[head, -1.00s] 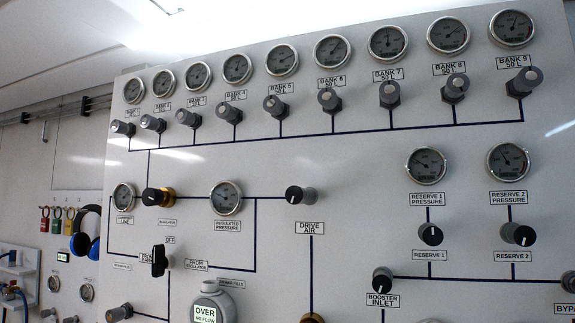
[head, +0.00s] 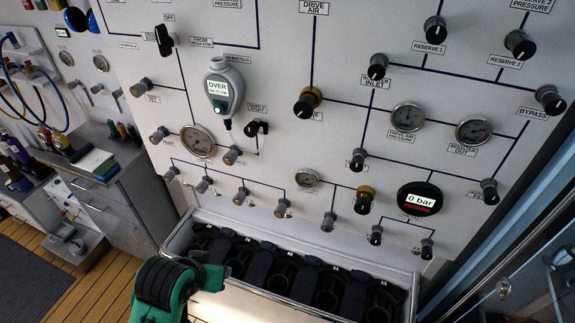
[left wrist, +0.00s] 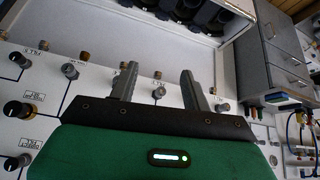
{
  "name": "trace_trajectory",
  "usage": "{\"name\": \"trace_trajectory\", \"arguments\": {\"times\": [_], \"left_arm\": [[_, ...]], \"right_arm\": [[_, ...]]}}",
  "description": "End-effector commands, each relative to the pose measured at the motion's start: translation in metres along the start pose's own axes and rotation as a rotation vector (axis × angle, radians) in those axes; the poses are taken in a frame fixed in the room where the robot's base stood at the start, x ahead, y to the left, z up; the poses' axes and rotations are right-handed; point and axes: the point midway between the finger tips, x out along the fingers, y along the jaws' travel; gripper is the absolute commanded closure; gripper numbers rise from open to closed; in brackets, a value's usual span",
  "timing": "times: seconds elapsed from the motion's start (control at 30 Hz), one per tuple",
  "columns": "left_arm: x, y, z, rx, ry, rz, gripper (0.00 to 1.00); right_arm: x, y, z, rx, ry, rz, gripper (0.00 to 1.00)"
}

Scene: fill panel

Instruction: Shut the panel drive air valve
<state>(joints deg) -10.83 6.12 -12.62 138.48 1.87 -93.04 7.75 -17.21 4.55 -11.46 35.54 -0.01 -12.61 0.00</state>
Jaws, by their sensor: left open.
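The DRIVE AIR label (head: 313,6) is at the top edge of the head view. The drive air knob above it is out of frame now. A dark line runs down from the label to a black knob with a brass collar (head: 308,102), whose own label is too blurred to read. My green left arm shows at the bottom of the head view, in front of the panel's lower edge. My right gripper is not in view.
The upright panel (head: 280,60) carries several other knobs and gauges. A trough of dark cylinders (head: 290,270) stands below it. A grey cabinet (head: 105,190) is at the left. A glass-and-metal frame (head: 520,240) is at the right.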

Motion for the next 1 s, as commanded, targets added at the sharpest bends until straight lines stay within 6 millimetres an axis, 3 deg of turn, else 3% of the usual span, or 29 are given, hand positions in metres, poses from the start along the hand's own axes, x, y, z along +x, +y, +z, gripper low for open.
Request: {"name": "trace_trajectory", "arguments": {"times": [0.03,0.1,0.5,0.7,1.0], "left_arm": [[-0.015,0.005,-0.027,-0.001,0.049,0.008,0.52],[-0.032,0.011,-0.056,-0.005,0.104,0.021,0.52],[-0.125,0.051,-0.191,0.0,0.387,0.083,0.52],[-0.181,0.071,-0.243,0.017,0.521,0.108,0.52],[-0.275,0.103,-0.297,0.056,0.717,0.132,0.52]], "right_arm": [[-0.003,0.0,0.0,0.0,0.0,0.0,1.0],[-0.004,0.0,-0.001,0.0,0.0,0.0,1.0],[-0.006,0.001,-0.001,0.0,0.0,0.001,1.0],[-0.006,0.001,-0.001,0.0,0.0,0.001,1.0],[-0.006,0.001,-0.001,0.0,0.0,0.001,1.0]]}}
